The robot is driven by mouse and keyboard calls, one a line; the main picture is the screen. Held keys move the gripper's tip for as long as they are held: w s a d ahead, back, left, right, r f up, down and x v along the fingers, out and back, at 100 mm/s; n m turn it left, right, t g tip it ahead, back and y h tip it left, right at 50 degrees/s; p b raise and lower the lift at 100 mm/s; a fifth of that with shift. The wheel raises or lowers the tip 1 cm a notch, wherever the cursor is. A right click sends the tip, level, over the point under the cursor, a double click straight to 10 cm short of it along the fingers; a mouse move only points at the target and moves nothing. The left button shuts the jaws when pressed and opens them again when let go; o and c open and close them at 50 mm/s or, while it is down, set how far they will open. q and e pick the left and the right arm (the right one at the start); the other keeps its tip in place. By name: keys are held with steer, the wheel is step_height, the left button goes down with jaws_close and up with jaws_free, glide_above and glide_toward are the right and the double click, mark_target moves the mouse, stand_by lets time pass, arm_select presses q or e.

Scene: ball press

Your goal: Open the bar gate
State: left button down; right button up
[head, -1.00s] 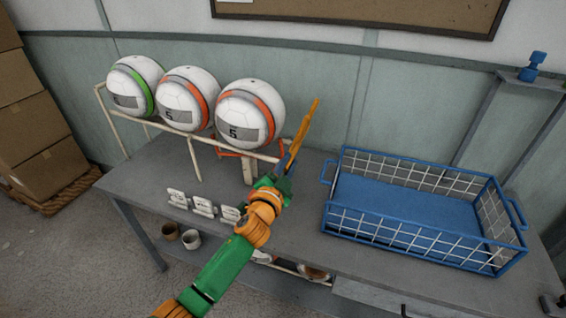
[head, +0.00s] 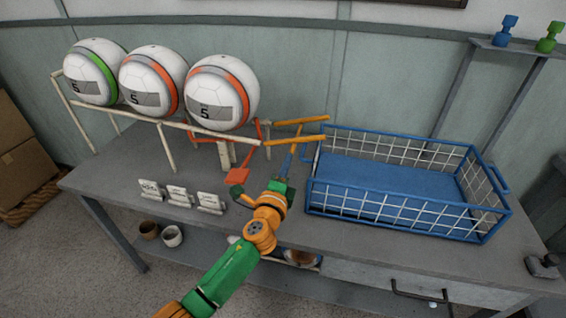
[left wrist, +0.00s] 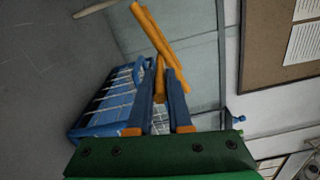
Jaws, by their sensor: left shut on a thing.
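The bar gate shows as two orange bars (head: 303,121) at the right end of the white ball rack (head: 110,117). In the head view they point right, almost level, toward the blue basket. They also show in the left wrist view (left wrist: 150,30), slanting up from between the fingers. My left gripper (head: 290,155) reaches up from below, its blue fingers at the bars. In the left wrist view (left wrist: 160,92) the fingers are shut on an orange part of the gate. The exact contact is small in the head view. My right gripper is not in view.
Three white balls (head: 222,92) with green or orange bands rest on the rack. A blue wire basket (head: 400,185) stands right of the gate. A red paddle (head: 237,176) sits below the rack end. Small white cards (head: 180,197) stand near the bench's front edge.

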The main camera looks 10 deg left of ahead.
arm_select(q)
steer(key=shift+f+m+b, duration=0.9)
steer(key=shift+f+m, duration=0.7)
steer(key=shift+m, duration=0.4)
steer(key=c, duration=0.8)
jaws_free()
steer(key=shift+c, duration=0.2)
steer(key=s+p, duration=0.1)
steer(key=s, duration=0.6)
steer(key=shift+a, duration=0.15)
steer(key=shift+f, duration=0.1)
